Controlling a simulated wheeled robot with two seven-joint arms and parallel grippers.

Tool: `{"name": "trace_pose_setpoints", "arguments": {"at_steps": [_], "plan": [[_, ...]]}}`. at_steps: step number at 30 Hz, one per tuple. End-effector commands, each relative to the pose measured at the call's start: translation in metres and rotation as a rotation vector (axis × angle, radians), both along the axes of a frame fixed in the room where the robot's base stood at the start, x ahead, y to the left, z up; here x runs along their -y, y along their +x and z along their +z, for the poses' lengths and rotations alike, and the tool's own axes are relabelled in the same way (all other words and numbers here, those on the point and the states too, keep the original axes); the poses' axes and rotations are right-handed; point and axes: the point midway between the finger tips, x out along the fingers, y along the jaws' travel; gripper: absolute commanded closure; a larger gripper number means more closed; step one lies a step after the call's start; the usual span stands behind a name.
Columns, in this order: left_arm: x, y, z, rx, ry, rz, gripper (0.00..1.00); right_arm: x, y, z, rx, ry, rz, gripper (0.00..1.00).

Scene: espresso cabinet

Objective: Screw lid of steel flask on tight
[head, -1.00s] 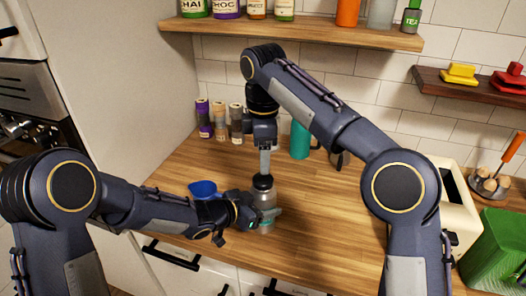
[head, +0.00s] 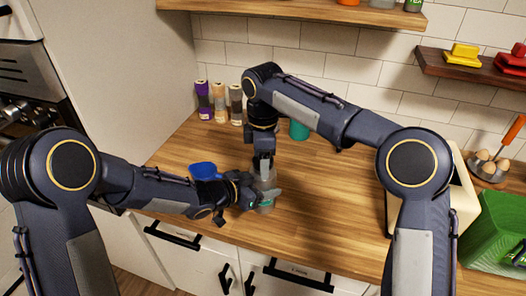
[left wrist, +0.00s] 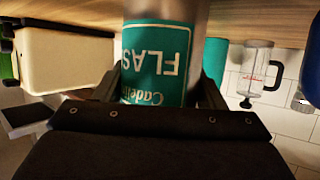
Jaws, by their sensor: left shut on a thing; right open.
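The steel flask (head: 266,178) stands upright near the counter's front edge in the head view. Its teal label (left wrist: 156,60) fills the middle of the left wrist view, with upside-down lettering. My left gripper (head: 258,197) is shut around the flask's body from the left, one finger on each side of the label in the left wrist view. My right gripper (head: 263,163) points straight down at the flask's top and is open. The black lid is mostly hidden by the right gripper, so I cannot tell how it sits or whether the fingers touch it.
A blue bowl (head: 203,170) shows just behind my left forearm. Several labelled tubes (head: 219,102) stand at the back left, and a teal cylinder (head: 299,130) stands behind my right arm. The counter right of the flask is clear.

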Motion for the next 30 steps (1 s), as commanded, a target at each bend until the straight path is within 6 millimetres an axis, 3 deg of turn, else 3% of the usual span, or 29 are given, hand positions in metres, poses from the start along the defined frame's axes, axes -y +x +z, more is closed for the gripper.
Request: {"name": "trace_pose_setpoints", "arguments": {"at_steps": [6, 16, 20, 23, 30], "plan": [[0.0000, 0.0001, 0.0002, 0.001, 0.000, 0.000, 1.00, 0.0000, 0.0000, -0.0001, 0.000, 0.000, 0.000, 0.36], [0.0001, 0.0000, 0.0002, 0.001, 0.000, 0.000, 1.00, 0.0000, 0.0001, 0.0002, 0.000, 0.000, 0.000, 0.79], [0.0001, 0.0001, 0.0003, 0.001, 0.000, 0.000, 1.00, -0.0001, 0.0000, 0.0003, 0.001, 0.000, -0.042, 0.80], [0.0002, 0.0000, 0.0003, 0.001, 0.000, 0.000, 1.00, -0.0001, -0.0001, 0.0006, 0.003, -0.001, -0.203, 0.79], [0.0001, 0.0000, 0.0002, 0.001, 0.000, 0.000, 1.00, 0.0000, 0.0001, -0.0005, 0.003, 0.000, -0.795, 0.79]]}}
